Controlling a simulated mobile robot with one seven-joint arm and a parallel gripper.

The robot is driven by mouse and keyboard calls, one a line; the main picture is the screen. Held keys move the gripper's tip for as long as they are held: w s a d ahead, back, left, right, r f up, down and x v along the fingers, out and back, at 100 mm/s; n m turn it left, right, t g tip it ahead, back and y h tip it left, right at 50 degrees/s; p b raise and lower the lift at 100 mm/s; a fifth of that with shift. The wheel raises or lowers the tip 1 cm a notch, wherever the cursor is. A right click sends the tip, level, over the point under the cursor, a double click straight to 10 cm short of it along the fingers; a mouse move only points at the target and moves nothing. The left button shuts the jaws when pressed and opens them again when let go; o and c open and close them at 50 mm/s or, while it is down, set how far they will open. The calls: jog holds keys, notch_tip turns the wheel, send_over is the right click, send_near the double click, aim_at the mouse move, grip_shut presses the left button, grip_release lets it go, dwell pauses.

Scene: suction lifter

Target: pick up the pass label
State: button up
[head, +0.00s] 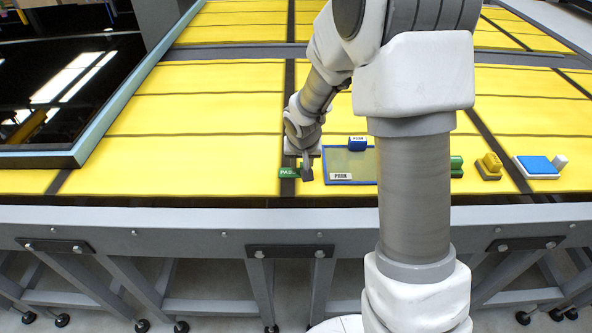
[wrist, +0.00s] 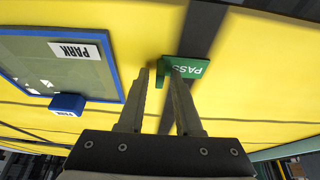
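The pass label (head: 288,173) is a small green plate with white "PASS" lettering, lying near the table's front edge, partly over a dark strip. In the wrist view the pass label (wrist: 190,69) shows beyond the fingertips, with an upright green tab at its left end. My gripper (head: 306,168) points down at the label's right end. In the wrist view my gripper (wrist: 159,76) is open, its two fingertips on either side of the green tab, with yellow showing between. I cannot tell how deep the tab sits between them.
A blue-rimmed olive tray (head: 325,167) lies just right, holding a white PARK label (head: 341,176); a blue block (head: 357,143) is at its far edge. Green (head: 456,167), yellow (head: 490,166) and blue-white (head: 537,166) pieces lie farther right. A dark framed panel (head: 60,90) is left.

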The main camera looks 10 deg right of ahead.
grip_shut()
jog(key=shift+r, duration=0.1)
